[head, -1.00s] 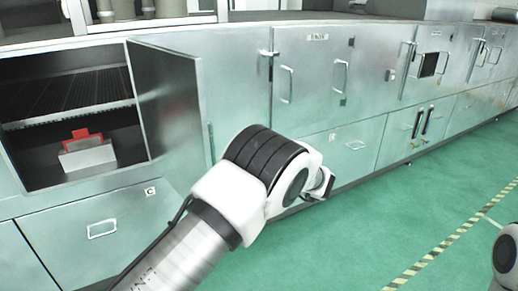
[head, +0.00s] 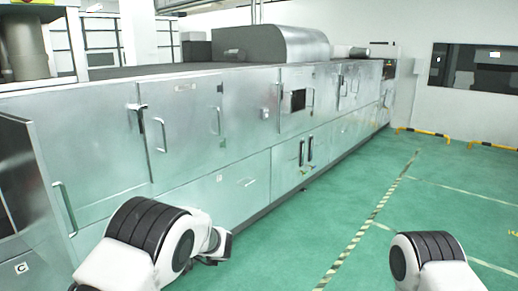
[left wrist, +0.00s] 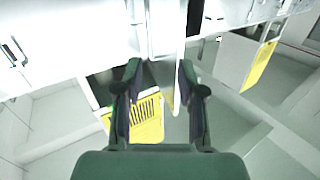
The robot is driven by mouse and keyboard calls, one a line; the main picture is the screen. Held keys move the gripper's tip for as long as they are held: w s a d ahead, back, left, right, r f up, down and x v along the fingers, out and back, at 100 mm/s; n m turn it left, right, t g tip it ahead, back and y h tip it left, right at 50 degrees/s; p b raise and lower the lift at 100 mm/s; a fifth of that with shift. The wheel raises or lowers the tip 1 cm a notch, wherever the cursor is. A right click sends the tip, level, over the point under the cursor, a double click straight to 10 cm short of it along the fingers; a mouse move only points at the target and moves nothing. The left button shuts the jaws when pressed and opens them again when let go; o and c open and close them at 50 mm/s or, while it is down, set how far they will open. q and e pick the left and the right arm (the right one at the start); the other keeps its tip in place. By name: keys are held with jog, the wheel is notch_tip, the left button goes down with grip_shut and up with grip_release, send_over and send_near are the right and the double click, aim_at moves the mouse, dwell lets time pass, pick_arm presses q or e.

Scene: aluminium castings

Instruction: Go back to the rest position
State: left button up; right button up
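My left gripper (left wrist: 160,78) shows in the left wrist view with its two dark fingers spread apart and nothing between them. In the head view my left arm is at the lower left, bent at its black-ringed joint; its gripper is mostly hidden there. My right arm shows at the lower right of the head view, over the green floor, and its gripper is out of sight. Neither visible arm part clearly touches anything.
A long metal cabinet row (head: 235,190) runs along the left, with an open door (head: 30,190) at the far left edge. The green floor (head: 335,220) is clear to the right, with striped tape lines. Yellow-black barriers (head: 490,145) stand by the back wall.

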pick_arm(q)
jog(key=s+a+f+m+t+h, duration=0.1)
jog(key=s+a+f+m+t, duration=0.1)
jog(key=s+a+f+m, duration=0.3)
jog(key=a+f+m+t+h, duration=0.1)
jog(key=f+m, duration=0.1)
jog(key=f, duration=0.6)
jog(key=s+a+f+m+t+h, duration=0.2)
jog(key=s+a+f+m, duration=0.15)
jog(key=f, duration=0.25)
jog(key=s+d+f+m+h, duration=0.2)
jog(key=s+f+m+h, duration=0.25)
jog(key=s+f, duration=0.5)
jog(key=s+d+f+g+h, duration=0.2)
jog(key=s+d+g+h, duration=0.2)
jog(key=s, duration=0.7)
jog(key=s+d+f+g+h, duration=0.3)
jog(key=s+d, duration=0.5)
jog(key=s, duration=0.3)
jog(key=shift+s+g+h, duration=0.3)
jog(key=shift+g+h, duration=0.2)
jog(key=shift+h, duration=0.65)
